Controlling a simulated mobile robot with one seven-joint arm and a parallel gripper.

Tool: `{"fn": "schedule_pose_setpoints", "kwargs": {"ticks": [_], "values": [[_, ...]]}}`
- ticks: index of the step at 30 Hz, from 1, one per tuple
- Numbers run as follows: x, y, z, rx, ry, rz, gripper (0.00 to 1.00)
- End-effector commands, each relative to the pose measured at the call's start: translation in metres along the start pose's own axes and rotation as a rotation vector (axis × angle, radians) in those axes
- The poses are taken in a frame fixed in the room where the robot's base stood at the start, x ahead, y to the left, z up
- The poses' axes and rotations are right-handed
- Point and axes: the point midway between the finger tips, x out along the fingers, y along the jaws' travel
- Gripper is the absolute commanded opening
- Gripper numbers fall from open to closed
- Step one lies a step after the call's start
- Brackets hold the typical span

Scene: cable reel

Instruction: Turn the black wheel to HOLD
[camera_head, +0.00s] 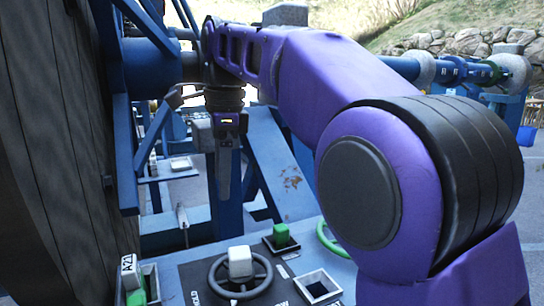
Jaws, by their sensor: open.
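The black wheel (214,281) lies at the bottom centre on a dark panel plate, with a pale grey block (240,262) at its hub. No clear pointer on the wheel can be made out. My gripper (223,190) hangs from the purple arm, fingers down, above and behind the wheel in the picture. It is open, empty and apart from the wheel; its fingers are seen nearly edge-on.
A green block (281,235) sits in a dark square tray right of the wheel. A white block marked A27 (128,268) stands at the left by a green piece. An open square box (317,288) and green ring (330,240) lie right. A large wooden reel (60,150) bounds the left.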

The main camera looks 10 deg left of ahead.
Motion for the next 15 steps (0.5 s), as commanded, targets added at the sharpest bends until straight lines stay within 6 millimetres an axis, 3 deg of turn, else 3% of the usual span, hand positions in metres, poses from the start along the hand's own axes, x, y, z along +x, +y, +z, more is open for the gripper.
{"fn": "schedule_pose_setpoints", "kwargs": {"ticks": [8, 15], "values": [[0.013, 0.007, -0.014, 0.054, 0.079, 0.067, 0.85], [0.051, 0.010, -0.016, 0.051, 0.078, 0.070, 0.85]]}}
